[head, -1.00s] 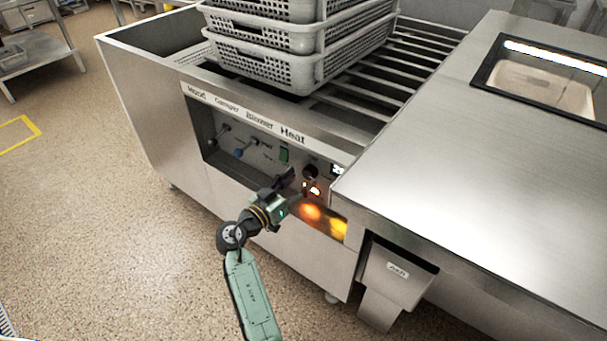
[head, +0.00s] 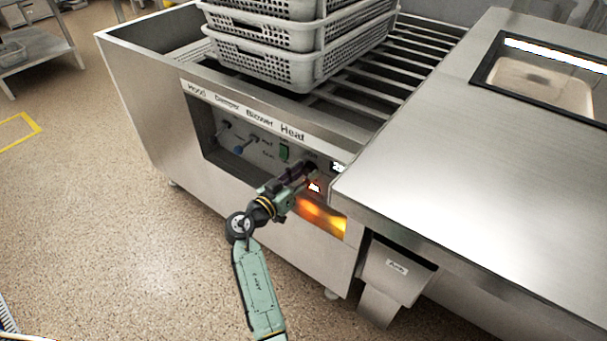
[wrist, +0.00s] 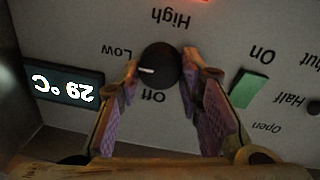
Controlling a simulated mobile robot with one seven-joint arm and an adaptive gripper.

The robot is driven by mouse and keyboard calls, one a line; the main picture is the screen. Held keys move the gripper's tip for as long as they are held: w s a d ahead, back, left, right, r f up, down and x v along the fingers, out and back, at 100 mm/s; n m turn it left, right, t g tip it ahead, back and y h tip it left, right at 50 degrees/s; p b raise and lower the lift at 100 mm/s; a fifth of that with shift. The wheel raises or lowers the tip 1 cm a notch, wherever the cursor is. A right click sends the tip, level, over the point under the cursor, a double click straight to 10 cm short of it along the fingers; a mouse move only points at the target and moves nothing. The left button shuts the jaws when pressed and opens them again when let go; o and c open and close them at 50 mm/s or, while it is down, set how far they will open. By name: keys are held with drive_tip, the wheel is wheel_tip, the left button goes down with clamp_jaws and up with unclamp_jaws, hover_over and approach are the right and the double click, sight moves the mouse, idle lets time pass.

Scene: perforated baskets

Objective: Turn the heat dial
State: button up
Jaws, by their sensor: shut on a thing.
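The heat dial (wrist: 160,65) is a round black knob on the control panel, seen in the wrist view with labels Off, Low and High around it. Its white mark points to the left in that view, near the side of the Low label. My gripper (head: 311,172) is at the panel under the Heat label. In the wrist view its two padded fingers stand one on each side of the dial, shut on it. In the head view the gripper largely hides the dial.
A lit display (wrist: 64,90) reads 29 °C beside the dial. The steel counter (head: 440,160) overhangs at right. Stacked baskets (head: 265,65) stand above on rails.

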drive_tip(key=c, duration=0.4)
drive_tip(key=shift+n, duration=0.3)
drive_tip(key=n+b, duration=0.1)
drive_tip(key=n, duration=0.2)
drive_tip(key=shift+f, duration=0.15)
drive_tip(key=n, duration=0.5)
drive_tip(key=n+p, duration=0.1)
drive_tip(key=n, duration=0.4)
drive_tip(key=shift+t, duration=0.4)
drive_tip(key=n+p, duration=0.2)
drive_tip(key=n, duration=0.2)
drive_tip(key=shift+f+n+p, duration=0.1)
drive_tip(key=shift+n+p, duration=0.3)
